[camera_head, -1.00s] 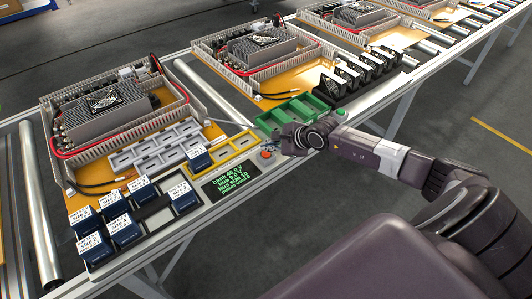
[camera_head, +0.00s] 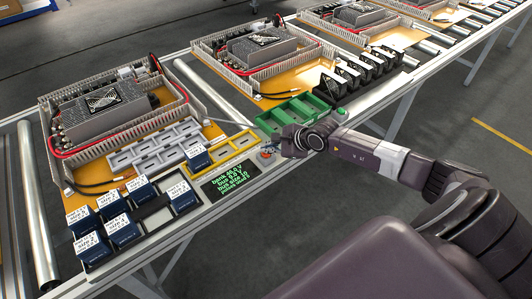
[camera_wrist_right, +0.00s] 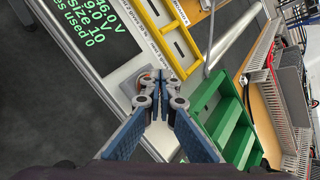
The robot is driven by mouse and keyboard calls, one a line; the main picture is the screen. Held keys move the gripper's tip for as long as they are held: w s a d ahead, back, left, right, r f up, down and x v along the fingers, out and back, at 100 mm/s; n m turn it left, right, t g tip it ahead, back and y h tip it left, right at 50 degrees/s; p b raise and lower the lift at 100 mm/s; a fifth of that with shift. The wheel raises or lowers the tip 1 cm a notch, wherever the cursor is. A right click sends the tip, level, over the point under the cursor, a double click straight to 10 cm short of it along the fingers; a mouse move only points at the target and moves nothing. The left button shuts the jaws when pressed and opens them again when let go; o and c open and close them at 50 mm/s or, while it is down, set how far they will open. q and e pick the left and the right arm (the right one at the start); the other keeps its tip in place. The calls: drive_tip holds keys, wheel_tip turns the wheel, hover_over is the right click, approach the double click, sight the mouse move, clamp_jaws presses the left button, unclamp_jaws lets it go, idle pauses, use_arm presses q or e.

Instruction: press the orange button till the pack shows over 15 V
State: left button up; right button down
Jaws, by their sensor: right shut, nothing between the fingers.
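The dark display (camera_head: 230,184) on the bench's front edge has green text; it also shows in the right wrist view (camera_wrist_right: 95,30). It reads 46.0 V for the bank, 9.0 V for the bus, size 10 and 0 used. The orange button (camera_head: 265,155) sits right of the display, mostly hidden by my right gripper (camera_head: 269,149). In the right wrist view my right gripper (camera_wrist_right: 161,92) is shut and empty, its tips over a round fitting by the display. Contact with the button cannot be told. My left gripper is not in view.
A yellow tray (camera_head: 232,147) with a blue block (camera_head: 197,158) lies behind the display. Several blue blocks stand at the left. A green tray (camera_head: 300,107) and a row of black units (camera_head: 355,75) lie close beyond my right gripper.

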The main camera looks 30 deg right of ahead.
drive_tip(key=shift+f, duration=0.25)
drive_tip(key=shift+r, duration=0.15)
idle(0.3)
drive_tip(key=shift+r+p, duration=0.35)
drive_tip(key=shift+r, duration=0.3)
drive_tip(key=shift+r, duration=0.1)
drive_tip(key=shift+r+p, duration=1.75)
drive_tip(key=shift+r, duration=0.7)
